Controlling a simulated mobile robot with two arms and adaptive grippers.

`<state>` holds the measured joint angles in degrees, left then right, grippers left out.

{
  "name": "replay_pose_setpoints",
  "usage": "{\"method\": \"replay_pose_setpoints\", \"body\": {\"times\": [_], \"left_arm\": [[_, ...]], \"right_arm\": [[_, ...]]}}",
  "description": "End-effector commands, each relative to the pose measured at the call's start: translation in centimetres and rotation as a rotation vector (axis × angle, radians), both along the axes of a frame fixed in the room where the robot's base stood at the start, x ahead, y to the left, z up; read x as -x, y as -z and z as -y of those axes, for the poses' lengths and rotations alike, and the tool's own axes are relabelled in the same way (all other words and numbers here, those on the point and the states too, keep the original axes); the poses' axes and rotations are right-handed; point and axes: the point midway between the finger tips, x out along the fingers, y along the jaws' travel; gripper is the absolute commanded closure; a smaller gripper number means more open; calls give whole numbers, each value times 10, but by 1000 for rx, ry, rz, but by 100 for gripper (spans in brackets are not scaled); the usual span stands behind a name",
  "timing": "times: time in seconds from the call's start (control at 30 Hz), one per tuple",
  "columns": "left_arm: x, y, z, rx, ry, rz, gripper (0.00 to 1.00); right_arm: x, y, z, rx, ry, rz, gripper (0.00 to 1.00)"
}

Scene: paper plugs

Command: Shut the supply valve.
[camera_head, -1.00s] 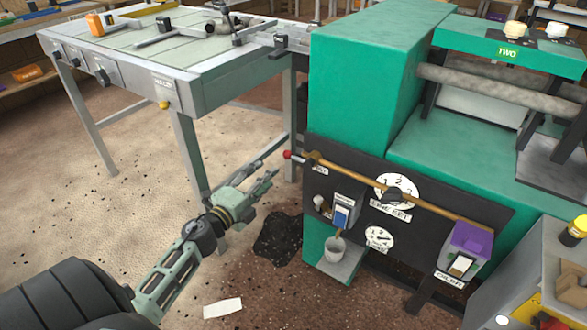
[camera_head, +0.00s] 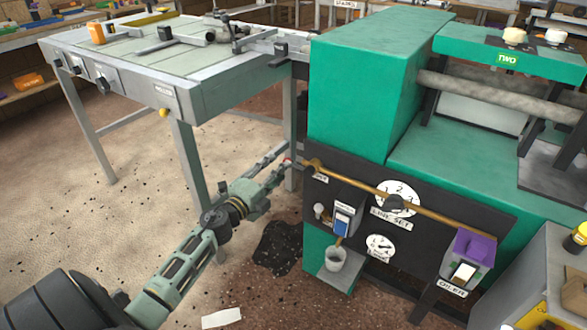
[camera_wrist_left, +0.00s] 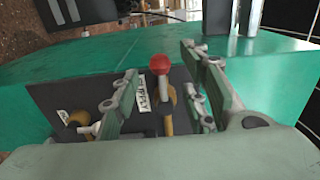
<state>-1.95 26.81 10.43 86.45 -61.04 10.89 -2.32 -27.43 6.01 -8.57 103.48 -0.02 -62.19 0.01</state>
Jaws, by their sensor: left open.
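The supply valve is a lever (camera_wrist_left: 165,92) with a red ball knob (camera_wrist_left: 160,62), at the left end of a brass pipe (camera_head: 430,213) on the machine's black panel (camera_head: 345,185). A partly readable label (camera_wrist_left: 145,95) sits beside it in the left wrist view. My left gripper (camera_head: 276,172) is open at the lever. In the left wrist view its fingers stand on either side of the lever, with the knob between them in the picture. Contact cannot be made out. In the head view the fingers partly hide the knob. My right gripper is not in view.
A grey metal table (camera_head: 150,90) with tools stands behind at left. On the green machine (camera_head: 360,80) are dials, a small bucket (camera_head: 335,259) and a purple box (camera_head: 474,245). A dark spill (camera_head: 278,248) and a paper sheet (camera_head: 221,318) lie on the floor.

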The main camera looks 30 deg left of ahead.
Motion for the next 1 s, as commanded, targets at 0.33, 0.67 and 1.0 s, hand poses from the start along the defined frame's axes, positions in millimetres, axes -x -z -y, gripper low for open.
{"method": "replay_pose_setpoints", "body": {"times": [0.33,0.67,1.0], "left_arm": [[-10,0,0,1,0,0,59],[-26,0,0,1,1,1,59],[-39,0,0,0,1,0,59]], "right_arm": [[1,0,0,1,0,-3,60],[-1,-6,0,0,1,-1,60],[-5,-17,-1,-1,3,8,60]]}}
